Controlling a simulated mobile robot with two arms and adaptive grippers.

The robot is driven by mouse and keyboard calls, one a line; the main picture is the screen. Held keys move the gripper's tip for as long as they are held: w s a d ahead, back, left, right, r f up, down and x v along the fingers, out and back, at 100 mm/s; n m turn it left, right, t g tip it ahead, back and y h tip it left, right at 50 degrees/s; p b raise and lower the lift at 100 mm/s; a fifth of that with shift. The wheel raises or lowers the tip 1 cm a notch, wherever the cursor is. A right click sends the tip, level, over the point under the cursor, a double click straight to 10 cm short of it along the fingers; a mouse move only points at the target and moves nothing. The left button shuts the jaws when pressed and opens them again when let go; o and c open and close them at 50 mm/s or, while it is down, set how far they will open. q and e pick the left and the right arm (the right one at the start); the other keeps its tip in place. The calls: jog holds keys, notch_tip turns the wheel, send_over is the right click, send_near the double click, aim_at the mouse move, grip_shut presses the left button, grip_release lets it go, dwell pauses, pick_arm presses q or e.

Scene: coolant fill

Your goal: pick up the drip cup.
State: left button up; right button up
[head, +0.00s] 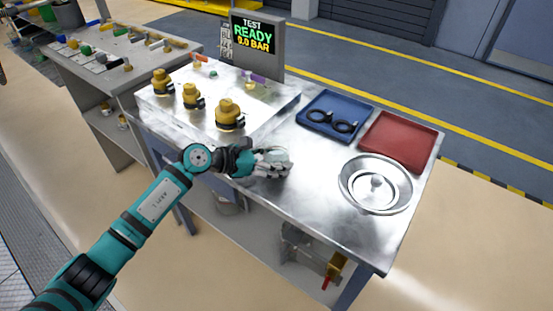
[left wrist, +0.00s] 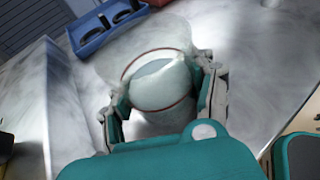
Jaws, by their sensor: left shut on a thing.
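The drip cup (left wrist: 158,82), a pale translucent round cup with a thin dark red ring at its rim, sits between the two fingers of my left gripper (left wrist: 165,92) in the left wrist view. The fingers are shut on its sides. In the head view my left gripper (head: 274,163) is over the front part of the metal table, and the cup is hard to make out among the fingers. I cannot tell whether the cup touches the table. My right gripper is not in view.
The metal table (head: 315,205) holds a blue tray (head: 352,108) with black rings, a red tray (head: 398,142) and a round metal dish (head: 350,199). A raised block (head: 262,105) with yellow-brown fittings and a display (head: 257,45) reading "TEST READY 0.0 BAR" stand behind my left gripper.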

pick_arm(q)
jog(key=shift+c, duration=1.4)
jog(key=shift+r, duration=0.25)
jog(key=shift+r, duration=1.15)
jog(key=s+r, duration=0.2)
jog(key=s, duration=1.3)
jog(key=shift+s+b, duration=0.4)
jog(key=shift+b, duration=0.05)
jog(key=shift+s+d+r, duration=0.1)
jog(key=shift+r, duration=0.1)
